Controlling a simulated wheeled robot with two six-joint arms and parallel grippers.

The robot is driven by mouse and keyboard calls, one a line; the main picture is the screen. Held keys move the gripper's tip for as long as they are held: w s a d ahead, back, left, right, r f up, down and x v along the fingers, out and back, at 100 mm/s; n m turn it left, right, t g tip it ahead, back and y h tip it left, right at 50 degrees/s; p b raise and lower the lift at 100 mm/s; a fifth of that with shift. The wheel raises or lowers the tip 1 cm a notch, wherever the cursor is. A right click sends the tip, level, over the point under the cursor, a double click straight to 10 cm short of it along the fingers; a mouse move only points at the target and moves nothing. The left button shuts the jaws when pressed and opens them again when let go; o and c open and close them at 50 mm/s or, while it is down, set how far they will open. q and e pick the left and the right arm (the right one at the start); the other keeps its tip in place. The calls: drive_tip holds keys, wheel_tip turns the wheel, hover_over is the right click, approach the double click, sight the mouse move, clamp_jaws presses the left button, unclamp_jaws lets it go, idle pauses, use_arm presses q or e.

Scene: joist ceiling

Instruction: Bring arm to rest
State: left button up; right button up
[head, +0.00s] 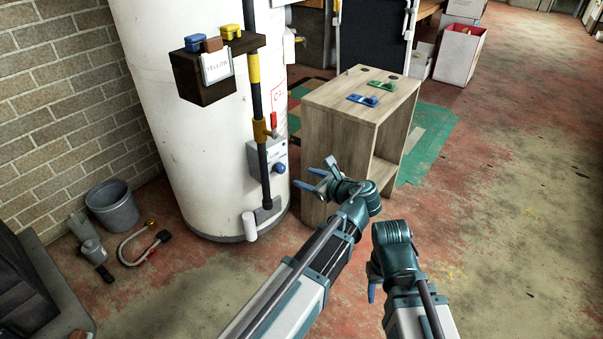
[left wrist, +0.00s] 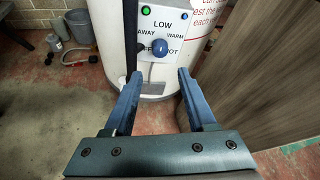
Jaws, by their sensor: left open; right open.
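My left gripper (head: 306,180) is open and empty in front of the white tank (head: 185,130). In the left wrist view its two blue fingers (left wrist: 158,82) stand wide apart, with nothing between them. Beyond them is the tank's control box (left wrist: 175,30), with a blue knob, a green light and a blue light; it also shows in the head view (head: 267,156). The fingers are apart from the box. My right gripper (head: 372,292) is low at the lower middle of the head view, pointing down; its arm hides most of it. I see nothing held in it.
A wooden cabinet (head: 345,100) with blue and green items on top stands just beyond my left gripper. A dark shelf (head: 205,85) on the tank holds blocks and a YELLOW card. A bucket (head: 112,207) stands at left. The floor at right is clear.

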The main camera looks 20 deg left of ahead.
use_arm(q)
drive_tip(key=shift+s, duration=0.1)
idle(0.4)
drive_tip(key=s+a+f+n+g+h, duration=0.3)
drive_tip(key=s+f+n+g+h, duration=0.2)
drive_tip(key=s+f+n, duration=0.6)
drive_tip(key=s+d+f+n+g+h, duration=0.2)
drive_tip(key=s+d+f+n+h, duration=0.25)
drive_tip(key=n, duration=0.65)
drive_tip(key=s+d+r+m+g+p, duration=0.1)
drive_tip(key=s+d+r+m+p, duration=0.15)
drive_tip(key=d+r+p, duration=0.45)
drive_tip(key=s+d+r+m+p, duration=0.1)
drive_tip(key=s+d+r+p, duration=0.2)
drive_tip(key=d+r+p, duration=0.35)
wheel_tip(320, 180, up, 40)
drive_tip(key=a+p, duration=0.1)
drive_tip(key=p, duration=3.6)
drive_tip(key=shift+a+p, duration=0.35)
drive_tip(key=shift+p, duration=0.05)
drive_tip(key=shift+f+h, duration=0.2)
drive_tip(key=shift+h, duration=0.05)
